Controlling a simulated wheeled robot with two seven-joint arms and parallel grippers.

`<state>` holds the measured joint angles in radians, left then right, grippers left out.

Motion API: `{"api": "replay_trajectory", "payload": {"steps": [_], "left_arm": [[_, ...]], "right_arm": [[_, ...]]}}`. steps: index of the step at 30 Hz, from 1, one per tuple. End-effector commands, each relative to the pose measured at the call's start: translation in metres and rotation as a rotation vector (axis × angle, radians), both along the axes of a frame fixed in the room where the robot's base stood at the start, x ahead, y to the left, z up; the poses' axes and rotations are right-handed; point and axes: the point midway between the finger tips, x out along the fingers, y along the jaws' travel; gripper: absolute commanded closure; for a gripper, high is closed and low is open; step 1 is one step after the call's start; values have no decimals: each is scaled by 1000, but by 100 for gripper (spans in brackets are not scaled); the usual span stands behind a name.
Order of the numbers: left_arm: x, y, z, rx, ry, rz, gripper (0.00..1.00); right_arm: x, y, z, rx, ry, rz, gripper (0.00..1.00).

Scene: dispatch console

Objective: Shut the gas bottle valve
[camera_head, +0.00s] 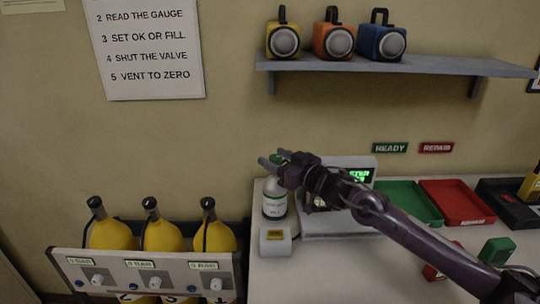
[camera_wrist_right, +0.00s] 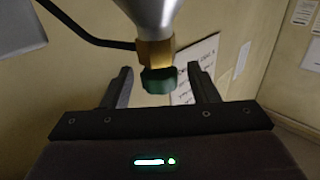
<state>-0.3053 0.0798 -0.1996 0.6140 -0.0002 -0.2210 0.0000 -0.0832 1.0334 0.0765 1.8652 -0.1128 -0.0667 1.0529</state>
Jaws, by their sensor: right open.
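The gas bottle (camera_head: 274,197) is pale with a label and stands upright at the left end of the worktop. Its green valve knob (camera_head: 276,158) is partly hidden by my right gripper (camera_head: 273,158). In the right wrist view the green knob (camera_wrist_right: 158,80) sits on a brass neck (camera_wrist_right: 155,53) below the grey bottle shoulder (camera_wrist_right: 152,15), as that picture is turned over. My right gripper (camera_wrist_right: 161,84) is open, with one finger on each side of the knob and gaps visible. I see no grip on it. My left gripper is not in view.
A small grey box (camera_head: 275,241) stands in front of the bottle. A device with a lit green display (camera_head: 357,175) is behind my right arm. Green (camera_head: 412,203) and red (camera_head: 457,203) trays lie farther right. Yellow cylinders (camera_head: 162,236) stand in a rack at left.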

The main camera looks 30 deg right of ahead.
Motion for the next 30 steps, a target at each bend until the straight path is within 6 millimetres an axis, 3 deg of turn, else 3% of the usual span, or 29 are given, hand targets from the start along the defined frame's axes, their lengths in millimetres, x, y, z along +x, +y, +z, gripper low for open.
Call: {"api": "replay_trajectory", "payload": {"steps": [3, 6, 20, 30], "left_arm": [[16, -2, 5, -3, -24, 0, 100], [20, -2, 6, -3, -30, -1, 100], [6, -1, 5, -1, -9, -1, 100], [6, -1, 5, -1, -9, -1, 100]], "right_arm": [[11, 1, 2, 5, -2, -2, 46], [17, 3, 1, 2, -1, -1, 46], [23, 5, -1, 1, 1, 0, 46], [23, 5, -1, 1, 1, 0, 90]]}}
